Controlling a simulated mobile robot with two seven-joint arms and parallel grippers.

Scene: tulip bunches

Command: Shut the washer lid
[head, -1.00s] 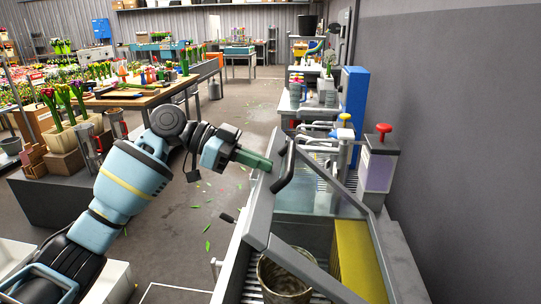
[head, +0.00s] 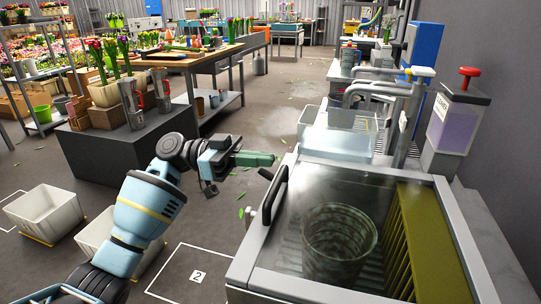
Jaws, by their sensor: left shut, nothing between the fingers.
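The washer (head: 258,258) is a grey metal box at the lower right. Its glass lid (head: 350,185) has a grey frame and lies flat, or nearly so, over the top; I cannot tell if a thin gap remains. The black lid handle (head: 274,195) is on the lid's left side. A round ribbed bucket (head: 340,240) and yellow-green brush panels (head: 425,235) show inside through the glass. My left gripper (head: 272,159) is shut and empty, its green fingers pointing right, just above and behind the handle in the picture, apparently apart from it. My right gripper is out of view.
A clear basin (head: 338,130) and pipes stand behind the washer. White crates (head: 40,212) lie on the left floor. A dark bench (head: 110,155) with flowers stands behind them.

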